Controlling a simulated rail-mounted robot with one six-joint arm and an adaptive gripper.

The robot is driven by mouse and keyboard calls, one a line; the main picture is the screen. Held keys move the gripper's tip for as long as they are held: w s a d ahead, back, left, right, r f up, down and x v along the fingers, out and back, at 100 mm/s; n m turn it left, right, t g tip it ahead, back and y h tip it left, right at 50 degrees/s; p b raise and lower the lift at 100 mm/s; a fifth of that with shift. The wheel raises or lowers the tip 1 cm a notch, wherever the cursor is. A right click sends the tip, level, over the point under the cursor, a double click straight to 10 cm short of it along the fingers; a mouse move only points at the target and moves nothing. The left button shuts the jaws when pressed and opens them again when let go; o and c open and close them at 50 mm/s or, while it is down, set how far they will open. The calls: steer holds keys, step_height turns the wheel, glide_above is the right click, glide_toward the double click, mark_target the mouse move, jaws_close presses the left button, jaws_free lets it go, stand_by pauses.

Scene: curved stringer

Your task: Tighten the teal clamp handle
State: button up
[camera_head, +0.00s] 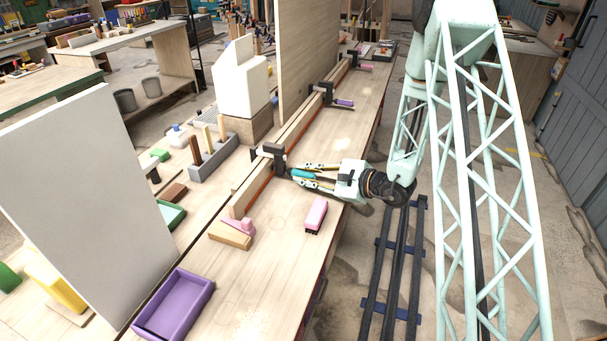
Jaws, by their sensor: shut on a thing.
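The teal clamp handle (302,174) sticks out to the right from a dark clamp (274,157) on the long wooden stringer (258,186). My gripper (300,174) reaches in from the right with its fingers on either side of the teal handle, and it is shut on it. The fingers partly cover the handle, and how far the clamp is screwed in cannot be seen. Farther back on the stringer are a clamp with a purple handle (344,102) and one with a pink handle (365,67).
A pink brush (316,215), a wooden block with a pink piece (232,233) and a purple tray (174,306) lie on the bench nearer the camera. A grey holder (213,157) stands to the left. A tall wooden panel (308,55) rises behind.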

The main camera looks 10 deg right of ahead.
steer(key=shift+w+r+m+g+y+p, duration=0.1)
steer(key=shift+m+g+y+p, duration=0.15)
steer(key=shift+m+g+p, duration=0.6)
steer(key=shift+r+m+g+y+p, duration=0.1)
steer(key=shift+m+g+y+p, duration=0.2)
steer(key=shift+m+p, duration=0.95)
steer(key=m+g+p, duration=0.1)
steer(key=m+p, duration=0.1)
steer(key=m+g+y+p, duration=0.1)
steer(key=p, duration=0.1)
steer(key=shift+w+d+m+g+y+p, duration=0.1)
steer(key=shift+m+g+y+p, duration=0.2)
steer(key=shift+m, duration=0.1)
steer(key=m+y+p, duration=0.1)
steer(key=m+g+p, duration=0.1)
steer(key=m, duration=0.1)
steer(key=shift+f+g+y, duration=0.2)
steer(key=shift+g+y, duration=0.05)
steer(key=shift+y, duration=0.1)
steer(key=shift+w+d+f+m+g+y+p, duration=0.1)
steer(key=shift+m+g+y+p, duration=0.3)
steer(key=shift+m, duration=0.75)
steer(key=shift+m+g+y, duration=0.1)
steer(key=shift+m+y, duration=0.5)
steer(key=shift+m, duration=0.55)
steer(key=o, duration=0.8)
steer(key=shift+o, duration=0.2)
